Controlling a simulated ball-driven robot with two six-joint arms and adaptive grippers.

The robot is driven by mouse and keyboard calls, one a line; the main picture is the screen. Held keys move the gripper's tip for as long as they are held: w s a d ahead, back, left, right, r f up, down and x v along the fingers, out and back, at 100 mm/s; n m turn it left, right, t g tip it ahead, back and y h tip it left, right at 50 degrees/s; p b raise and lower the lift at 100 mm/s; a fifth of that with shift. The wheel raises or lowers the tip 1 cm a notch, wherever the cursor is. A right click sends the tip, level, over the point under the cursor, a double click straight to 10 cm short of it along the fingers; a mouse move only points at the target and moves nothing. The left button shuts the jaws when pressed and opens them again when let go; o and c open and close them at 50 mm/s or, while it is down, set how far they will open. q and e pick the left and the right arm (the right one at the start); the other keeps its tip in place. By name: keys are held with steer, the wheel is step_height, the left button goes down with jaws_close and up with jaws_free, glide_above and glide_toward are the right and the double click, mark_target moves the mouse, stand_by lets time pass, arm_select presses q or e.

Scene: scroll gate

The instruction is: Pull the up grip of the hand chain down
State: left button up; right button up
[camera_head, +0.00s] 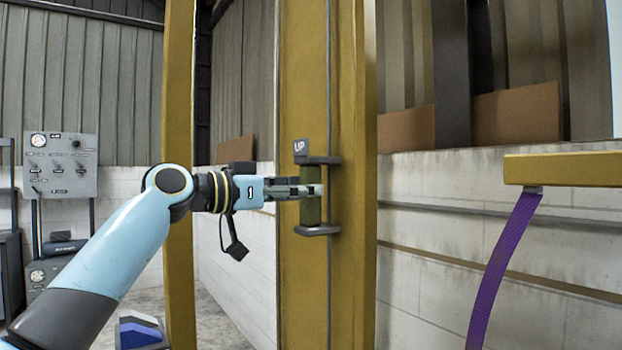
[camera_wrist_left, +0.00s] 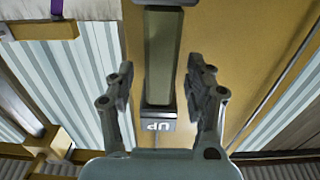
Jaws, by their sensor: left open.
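The up grip (camera_head: 311,208) is an upright olive-green bar between two grey brackets on a yellow post, below a grey "UP" label (camera_head: 301,147). In the left wrist view the grip (camera_wrist_left: 162,55) runs up the middle of the picture, with the label (camera_wrist_left: 158,126) below it. My left gripper (camera_head: 316,190) is at the bar's upper half in the head view, coming from the left. In the left wrist view its two fingers (camera_wrist_left: 160,72) are spread, one on each side of the bar with gaps. My right gripper is not in view.
The yellow post (camera_head: 351,270) rises behind the grip, and a second yellow post (camera_head: 180,270) stands left. A purple strap (camera_head: 498,270) hangs from a yellow beam (camera_head: 570,168) at the right. A grey gauge panel (camera_head: 60,165) stands far left.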

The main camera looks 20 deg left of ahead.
arm_select(q)
steer(key=shift+p+x, duration=0.3)
steer(key=shift+x, duration=0.9)
jaws_close()
